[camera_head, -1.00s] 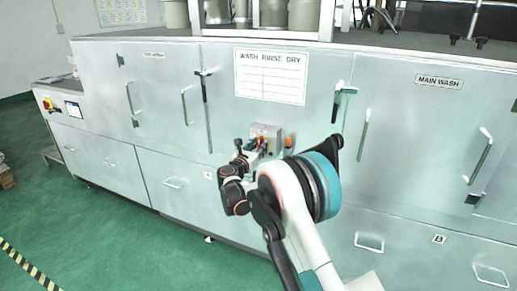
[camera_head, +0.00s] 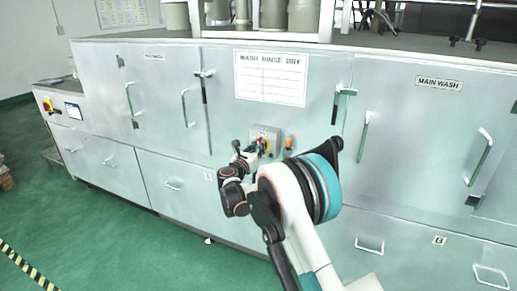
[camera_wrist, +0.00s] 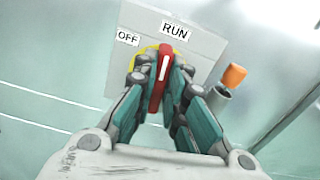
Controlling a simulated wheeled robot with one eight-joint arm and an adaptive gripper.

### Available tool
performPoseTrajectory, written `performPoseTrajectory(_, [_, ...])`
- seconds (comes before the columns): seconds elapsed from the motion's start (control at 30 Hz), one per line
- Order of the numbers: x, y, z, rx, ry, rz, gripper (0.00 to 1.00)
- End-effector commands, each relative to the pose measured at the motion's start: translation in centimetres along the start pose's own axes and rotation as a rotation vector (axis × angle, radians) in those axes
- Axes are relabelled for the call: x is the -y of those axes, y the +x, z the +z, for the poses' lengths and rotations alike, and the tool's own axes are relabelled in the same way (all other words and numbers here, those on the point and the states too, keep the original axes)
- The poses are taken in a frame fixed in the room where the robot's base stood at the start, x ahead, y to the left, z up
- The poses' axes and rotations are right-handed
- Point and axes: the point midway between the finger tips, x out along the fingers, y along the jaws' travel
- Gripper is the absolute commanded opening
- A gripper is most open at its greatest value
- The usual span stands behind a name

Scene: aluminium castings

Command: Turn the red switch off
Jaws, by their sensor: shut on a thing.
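The red switch (camera_wrist: 163,70) has a bar handle with a white stripe, on a yellow round base (camera_wrist: 148,54) on a grey plate (camera_wrist: 200,45). The plate carries an OFF label (camera_wrist: 128,38) at upper left and a RUN label (camera_wrist: 175,30) at upper right. The handle's upper end points close to the RUN label. My gripper (camera_wrist: 160,82) is shut on the handle, one finger on each side; they hide its lower part. In the head view the grey switch box (camera_head: 274,132) is on the cabinet front, with my gripper (camera_head: 260,147) at it.
An orange knob (camera_wrist: 234,76) protrudes from the panel just right of the plate; it also shows in the head view (camera_head: 288,143). Door handles (camera_head: 364,136) stick out along the metal cabinet (camera_head: 400,180). The green floor (camera_head: 110,235) at left is free.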

Motion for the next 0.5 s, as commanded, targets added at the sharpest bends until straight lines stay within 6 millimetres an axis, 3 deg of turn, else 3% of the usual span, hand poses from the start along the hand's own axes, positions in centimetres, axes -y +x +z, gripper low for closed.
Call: performPoseTrajectory(0.5, [-0.5, -0.03, -0.09, 0.0, -0.459, 0.001, 0.0])
